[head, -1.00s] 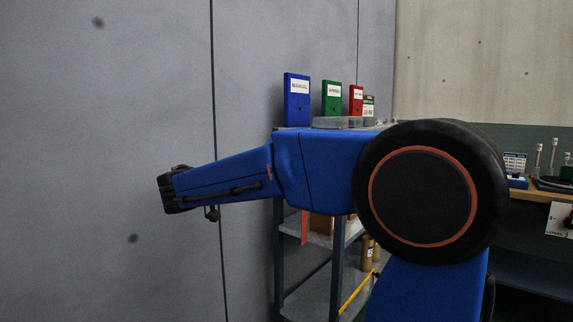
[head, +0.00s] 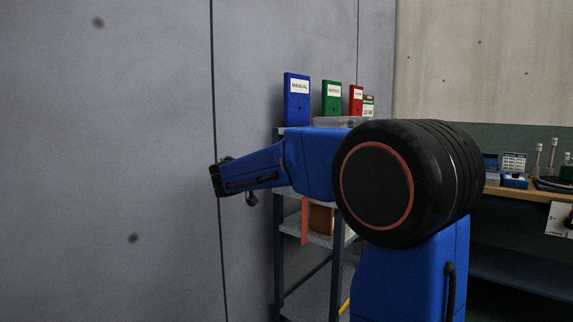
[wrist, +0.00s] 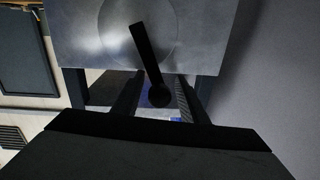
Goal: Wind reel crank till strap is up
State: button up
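In the wrist view, a black crank arm (wrist: 147,50) slants down across a round grey metal disc (wrist: 118,28) and ends in a dark round knob (wrist: 159,96). My gripper (wrist: 161,84) has its two dark fingers apart, one on each side of the knob. A gap shows between the knob and each finger, so it does not look clamped. The head view does not clearly show the crank, the reel or my gripper's fingers. I cannot make out a strap in either view.
In the head view, a shelf rack (head: 279,245) stands behind my arm, with blue (head: 297,100), green (head: 332,103) and red (head: 356,101) binders on top. A workbench (head: 530,192) with small items is at the right. A grey wall (head: 100,200) fills the left.

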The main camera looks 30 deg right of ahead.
jog(key=shift+w+d, duration=0.1)
jog(key=shift+d, duration=0.15)
grip_shut()
jog(key=shift+s+d+r+m, duration=0.15)
jog(key=shift+s+m, duration=0.3)
jog(key=shift+m, duration=0.35)
jog(key=shift+s+d+r+m, duration=0.15)
jog(key=shift+s+m, duration=0.3)
jog(key=shift+m, duration=0.35)
grip_release()
jog(key=v, duration=1.7)
jog(key=shift+a, duration=0.15)
